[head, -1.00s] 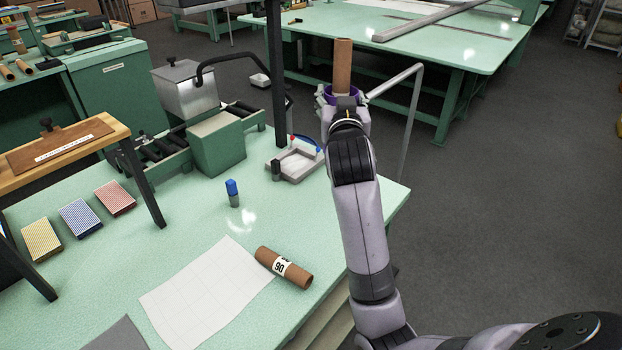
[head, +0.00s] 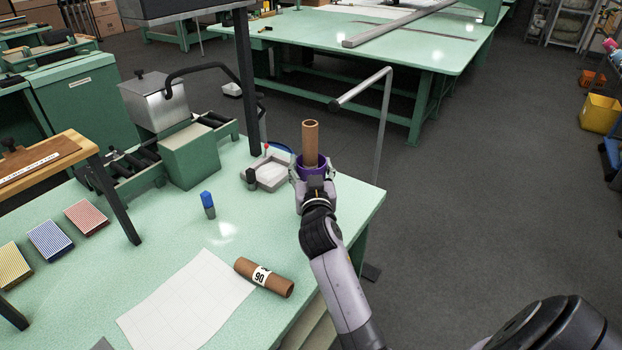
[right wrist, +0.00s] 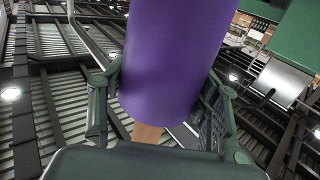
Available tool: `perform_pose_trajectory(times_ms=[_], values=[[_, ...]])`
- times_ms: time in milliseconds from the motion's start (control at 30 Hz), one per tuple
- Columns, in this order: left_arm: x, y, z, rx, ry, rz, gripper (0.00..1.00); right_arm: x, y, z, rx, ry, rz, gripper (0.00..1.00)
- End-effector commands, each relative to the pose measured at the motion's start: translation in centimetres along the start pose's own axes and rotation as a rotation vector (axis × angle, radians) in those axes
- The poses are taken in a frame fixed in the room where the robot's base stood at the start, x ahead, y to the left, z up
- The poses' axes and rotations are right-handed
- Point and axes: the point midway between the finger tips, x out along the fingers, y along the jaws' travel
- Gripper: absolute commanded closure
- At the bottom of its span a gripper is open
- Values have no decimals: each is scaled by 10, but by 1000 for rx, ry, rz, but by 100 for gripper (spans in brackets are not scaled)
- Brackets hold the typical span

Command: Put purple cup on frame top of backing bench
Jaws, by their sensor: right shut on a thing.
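The purple cup (head: 313,167) is in my right gripper (head: 314,176), held in the air at the right edge of the near green bench (head: 145,262). A brown cardboard tube (head: 310,142) stands upright out of the cup. In the right wrist view the purple cup (right wrist: 175,55) fills the middle, between the two fingers of my right gripper (right wrist: 160,105). Both fingers rest along its sides. I cannot tell which bench is the backing bench or which part is its frame top. My left gripper is not in view.
A metal rail (head: 383,125) stands right of the cup.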

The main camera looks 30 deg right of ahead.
Motion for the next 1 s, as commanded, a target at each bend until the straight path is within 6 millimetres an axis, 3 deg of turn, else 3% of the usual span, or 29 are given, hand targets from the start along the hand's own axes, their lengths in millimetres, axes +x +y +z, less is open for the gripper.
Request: perform_pose_trajectory(times_ms=[100,200,600,633,900,1000], values=[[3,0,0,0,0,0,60,0,0,22,1,-5,1,87],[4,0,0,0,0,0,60,0,0,32,1,-2,0,87],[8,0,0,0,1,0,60,0,0,37,1,-1,0,87],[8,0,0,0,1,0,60,0,0,38,1,-2,0,42],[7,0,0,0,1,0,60,0,0,36,0,-3,0,24],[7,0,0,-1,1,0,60,0,0,36,0,-3,0,23]])
